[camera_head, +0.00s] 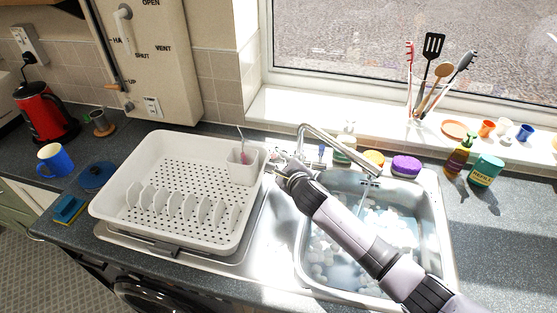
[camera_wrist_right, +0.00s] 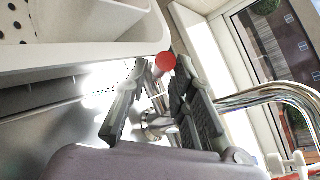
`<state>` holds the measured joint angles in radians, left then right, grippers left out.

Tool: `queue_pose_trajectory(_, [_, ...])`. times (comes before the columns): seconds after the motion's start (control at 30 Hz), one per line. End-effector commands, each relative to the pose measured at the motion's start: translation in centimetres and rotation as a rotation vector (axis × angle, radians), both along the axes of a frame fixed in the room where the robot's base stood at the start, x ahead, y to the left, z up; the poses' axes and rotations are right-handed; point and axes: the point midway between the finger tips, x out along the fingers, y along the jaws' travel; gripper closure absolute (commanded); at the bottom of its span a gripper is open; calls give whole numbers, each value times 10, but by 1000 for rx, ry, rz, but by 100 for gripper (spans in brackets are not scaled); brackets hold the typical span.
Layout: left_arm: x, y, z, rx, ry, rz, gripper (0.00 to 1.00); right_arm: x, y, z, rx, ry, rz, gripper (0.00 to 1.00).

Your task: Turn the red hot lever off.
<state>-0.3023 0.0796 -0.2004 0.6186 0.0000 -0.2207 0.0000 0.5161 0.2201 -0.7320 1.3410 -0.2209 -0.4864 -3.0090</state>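The chrome tap (camera_head: 318,135) stands behind the sink, its spout reaching right over the basin. The hot lever's red end (camera_wrist_right: 165,62) shows in the right wrist view, between and just beyond my fingertips. Its thin metal stem (camera_wrist_right: 157,95) runs down toward the tap base (camera_wrist_right: 157,126). My right gripper (camera_head: 274,161) is at the tap's left side in the head view and hides the red lever there. In the right wrist view its two fingers (camera_wrist_right: 156,82) are apart; I cannot tell whether either touches the lever. My left gripper is not in view.
A white dish rack (camera_head: 165,225) stands close left of my right gripper. The sink (camera_head: 440,235) holds soapy water. Sponges (camera_head: 406,166) and bottles (camera_head: 486,170) stand behind and right of it. The window sill (camera_head: 310,112) is behind the tap.

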Motion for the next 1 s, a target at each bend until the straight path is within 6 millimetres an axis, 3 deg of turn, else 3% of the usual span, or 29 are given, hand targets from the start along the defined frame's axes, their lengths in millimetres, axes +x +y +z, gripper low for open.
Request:
queue_pose_trajectory(0.37, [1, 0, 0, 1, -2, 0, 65, 0, 0, 0, 0, 0, 0, 100])
queue_pose_trajectory(1.0, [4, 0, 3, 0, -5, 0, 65, 0, 0, 2, -1, 3, 1, 100])
